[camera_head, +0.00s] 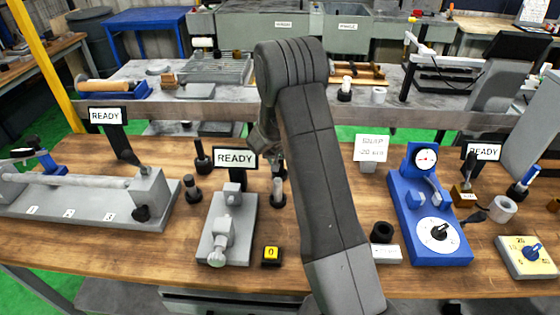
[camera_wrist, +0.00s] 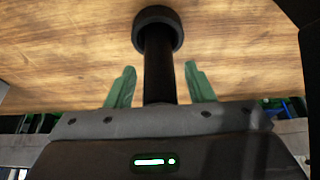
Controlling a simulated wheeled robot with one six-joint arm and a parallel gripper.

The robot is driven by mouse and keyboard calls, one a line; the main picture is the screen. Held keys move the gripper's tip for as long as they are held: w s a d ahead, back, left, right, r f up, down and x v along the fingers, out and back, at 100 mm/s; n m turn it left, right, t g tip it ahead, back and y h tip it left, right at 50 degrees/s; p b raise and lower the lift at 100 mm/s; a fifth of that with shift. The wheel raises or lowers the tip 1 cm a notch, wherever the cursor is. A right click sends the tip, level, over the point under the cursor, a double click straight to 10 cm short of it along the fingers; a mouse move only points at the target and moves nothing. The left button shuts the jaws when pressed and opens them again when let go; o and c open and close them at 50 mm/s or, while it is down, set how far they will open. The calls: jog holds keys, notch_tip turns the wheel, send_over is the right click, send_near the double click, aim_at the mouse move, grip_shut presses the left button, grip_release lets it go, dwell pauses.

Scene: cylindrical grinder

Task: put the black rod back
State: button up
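In the wrist view a black rod (camera_wrist: 158,68) runs from a round black collar (camera_wrist: 158,20) against the wooden table down to my gripper. My gripper (camera_wrist: 163,75) has its two green fingers on either side of the rod, with a visible gap on both sides; it looks open. In the head view my arm hides most of the gripper and the place beneath it. Two dark upright pieces (camera_head: 203,158) and (camera_head: 192,189) stand on the table to the left of my arm. I cannot tell which piece in the head view is the rod between my fingers.
A grey fixture (camera_head: 228,228) with a READY sign (camera_head: 235,158) stands left of my arm, beside a yellow-and-black block (camera_head: 271,255). A long grey machine (camera_head: 150,198) is at the left. A blue device (camera_head: 428,210) and a black ring (camera_head: 381,232) are at the right.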

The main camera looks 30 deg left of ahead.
jog(key=shift+r, duration=0.1)
jog(key=shift+r, duration=0.15)
jog(key=b+v, duration=0.1)
jog(key=v, duration=1)
jog(key=shift+s+r+b, duration=0.2)
jog(key=shift+r+b, duration=0.1)
jog(key=shift+b, duration=0.1)
jog(key=shift+f, duration=0.1)
jog(key=p+x, duration=0.1)
jog(key=x, duration=1.1)
jog(key=shift+w+d+f+p, duration=0.1)
jog(key=shift+f+p, duration=0.05)
jog(key=shift+p, duration=0.2)
jog(key=shift+r, duration=0.25)
